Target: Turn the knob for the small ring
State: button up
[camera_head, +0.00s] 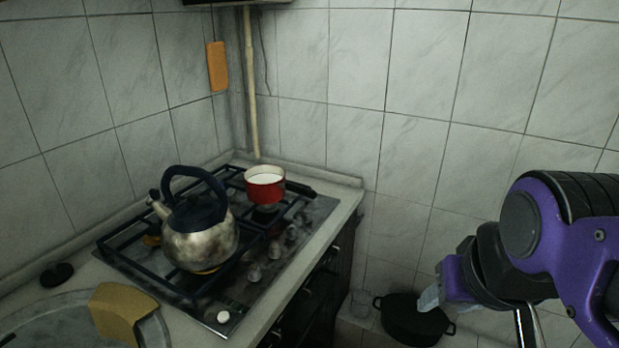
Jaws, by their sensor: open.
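The gas hob (235,295) stands on the counter at the left, with a row of several small worn knobs (254,272) along its right side. The knobs' markings are too small to read, so I cannot tell which one serves the small ring. A steel kettle (200,245) with a dark handle stands on the near part of the grate. A red pot (265,190) with white contents stands at the back. They hide the burners beneath them. My gripper (430,298) is open at the lower right, well away from the knobs and touching none of them.
A white round piece (223,316) lies at the hob's front corner. A sink (60,325) with a yellow cloth (122,308) is at front left. A black pot (412,322) stands low at the right. Tiled walls close off the back. Space between hob and gripper looks clear.

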aim_at(289, 234)
jog(key=k+u, duration=0.1)
jog(key=u, duration=0.3)
jog(key=k+j+u, duration=0.1)
jog(key=u, duration=0.25)
jog(key=l, duration=0.25)
